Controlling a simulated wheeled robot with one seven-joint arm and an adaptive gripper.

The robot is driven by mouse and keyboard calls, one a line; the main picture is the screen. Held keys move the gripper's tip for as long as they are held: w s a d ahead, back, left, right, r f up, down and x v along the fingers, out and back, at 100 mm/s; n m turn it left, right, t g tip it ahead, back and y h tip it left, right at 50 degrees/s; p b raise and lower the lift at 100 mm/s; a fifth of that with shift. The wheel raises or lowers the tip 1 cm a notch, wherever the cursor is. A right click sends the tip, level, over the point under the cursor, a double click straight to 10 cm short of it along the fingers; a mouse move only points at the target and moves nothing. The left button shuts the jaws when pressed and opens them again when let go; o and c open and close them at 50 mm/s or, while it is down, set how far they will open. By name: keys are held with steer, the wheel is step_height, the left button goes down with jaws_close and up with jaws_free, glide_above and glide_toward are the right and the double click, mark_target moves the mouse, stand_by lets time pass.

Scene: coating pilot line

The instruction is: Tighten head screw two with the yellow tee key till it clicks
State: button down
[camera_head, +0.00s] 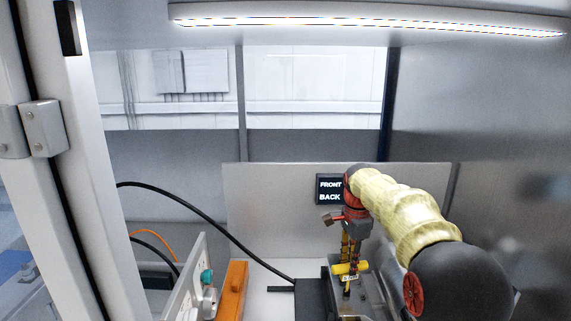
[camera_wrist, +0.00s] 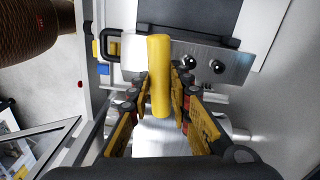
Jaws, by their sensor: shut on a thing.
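The yellow tee key (camera_wrist: 159,70) is held between the fingers of my gripper (camera_wrist: 161,95), its bar running lengthwise in the wrist view. In the head view its yellow bar (camera_head: 342,268) shows at the tips of my gripper (camera_head: 350,262), low over the metal equipment. Two round dark screw heads or knobs, a left one (camera_wrist: 189,62) and a right one (camera_wrist: 218,67), sit on a metal plate (camera_wrist: 238,62) right of the key. I cannot tell which is screw two, or whether the key sits in a screw.
A black sign (camera_head: 329,190) reading FRONT and BACK is on the back panel. An orange block (camera_head: 234,288) and a panel with a teal knob (camera_head: 207,276) stand left of the equipment. A black cable (camera_head: 205,212) runs in from the left. A grey wall (camera_head: 490,120) is at the right.

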steer(key=shift+r+m+p, duration=0.15)
steer(key=shift+m+p, duration=0.3)
steer(key=shift+m, duration=0.65)
steer(key=m+p, duration=0.1)
steer(key=m, duration=0.3)
steer(key=shift+m, duration=0.3)
steer(key=c, duration=1.7)
jaws_free()
steer(key=shift+o, duration=0.7)
step_height(320, 180, up, 4)
steer(key=p, duration=0.3)
steer(key=shift+r+p, duration=0.1)
steer(key=shift+p, duration=0.25)
steer(key=shift+r, duration=0.75)
